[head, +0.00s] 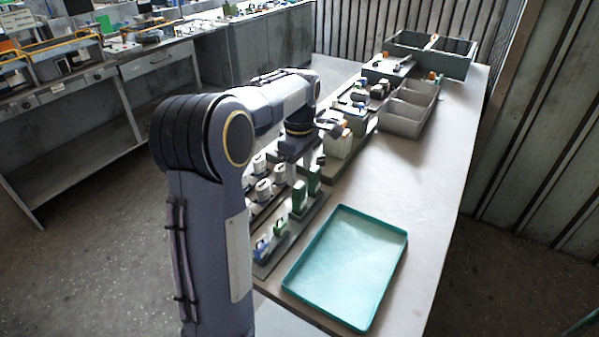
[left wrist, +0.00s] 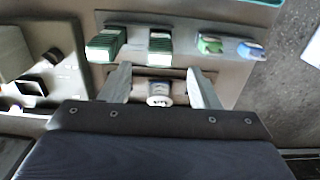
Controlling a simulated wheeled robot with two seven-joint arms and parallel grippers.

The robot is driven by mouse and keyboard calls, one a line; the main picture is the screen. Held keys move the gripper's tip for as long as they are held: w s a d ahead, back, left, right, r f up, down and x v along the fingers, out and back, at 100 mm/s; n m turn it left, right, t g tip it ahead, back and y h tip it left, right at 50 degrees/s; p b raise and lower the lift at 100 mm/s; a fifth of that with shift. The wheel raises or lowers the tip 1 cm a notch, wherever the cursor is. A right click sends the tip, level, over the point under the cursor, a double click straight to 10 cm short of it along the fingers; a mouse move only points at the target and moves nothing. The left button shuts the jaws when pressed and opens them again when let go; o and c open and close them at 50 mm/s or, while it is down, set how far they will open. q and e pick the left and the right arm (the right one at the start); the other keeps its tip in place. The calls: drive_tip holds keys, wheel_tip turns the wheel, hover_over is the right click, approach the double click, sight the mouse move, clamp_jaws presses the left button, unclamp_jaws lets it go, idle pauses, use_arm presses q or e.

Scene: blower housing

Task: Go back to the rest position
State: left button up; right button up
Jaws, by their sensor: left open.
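My left gripper (head: 299,168) reaches over the rows of parts on the table in the head view, pointing down. In the left wrist view its two fingers (left wrist: 161,82) stand apart, open. A white and dark round part (left wrist: 158,92) shows between the fingers; I cannot tell whether they touch it. Two green blocks (left wrist: 105,43) (left wrist: 160,46), a small green part (left wrist: 208,44) and a blue part (left wrist: 250,50) stand in a row beyond the fingertips. My right gripper is not in view.
A teal tray (head: 345,262) lies empty at the table's near end. Grey bins (head: 405,112) and a dark divided crate (head: 433,52) stand farther back. White round parts (head: 263,190) stand left of the gripper. The table's right side (head: 430,180) is clear.

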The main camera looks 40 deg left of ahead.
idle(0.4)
use_arm(q)
drive_tip(key=s+d+m+t+h, duration=0.2)
drive_tip(key=s+d+m, duration=0.6)
drive_tip(key=s, duration=0.4)
drive_tip(key=s+d+f+m+t+h, duration=0.1)
drive_tip(key=s+d+m+t, duration=0.2)
drive_tip(key=s+d+m, duration=0.6)
drive_tip(key=s+d, duration=0.2)
drive_tip(key=s, duration=0.1)
drive_tip(key=shift+f+m+t+h, duration=0.25)
drive_tip(key=shift+m+t+h, duration=0.05)
drive_tip(key=shift+h, duration=0.1)
drive_tip(key=shift+d, duration=0.1)
drive_tip(key=shift+c, duration=0.5)
